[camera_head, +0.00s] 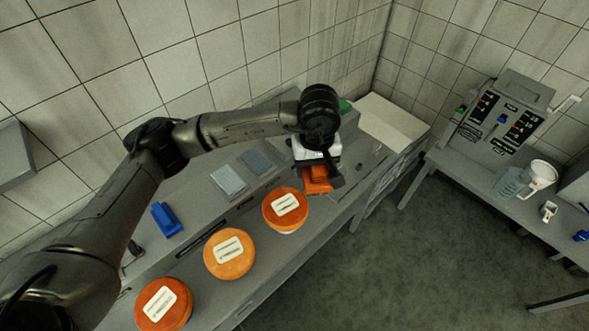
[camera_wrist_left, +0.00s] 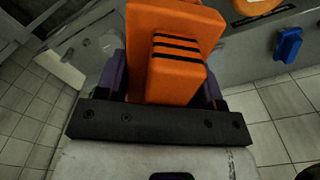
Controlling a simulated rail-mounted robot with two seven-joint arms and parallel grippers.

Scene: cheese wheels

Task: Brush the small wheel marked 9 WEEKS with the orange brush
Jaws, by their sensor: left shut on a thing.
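My left gripper (camera_head: 318,178) is shut on the orange brush (camera_head: 316,186), above the right part of the grey bench. In the left wrist view the brush (camera_wrist_left: 178,70) has a block with dark stripes and sits between two purple fingers. Three orange wheels with white labels stand in a row on the bench: a darker one (camera_head: 271,213) nearest the brush, a lighter middle one (camera_head: 237,268), and a reddish one (camera_head: 180,312) at lower left. The brush is apart from the nearest wheel. The label writing is too small to read, so I cannot tell which is 9 WEEKS. My right gripper is out of view.
A blue brush-like block (camera_head: 166,219) lies left of the wheels. Two flat grey pads (camera_head: 228,179) (camera_head: 257,162) lie behind them. A tiled wall runs behind the bench. A side table (camera_head: 470,176) with a control panel and jug stands at right, with open floor between.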

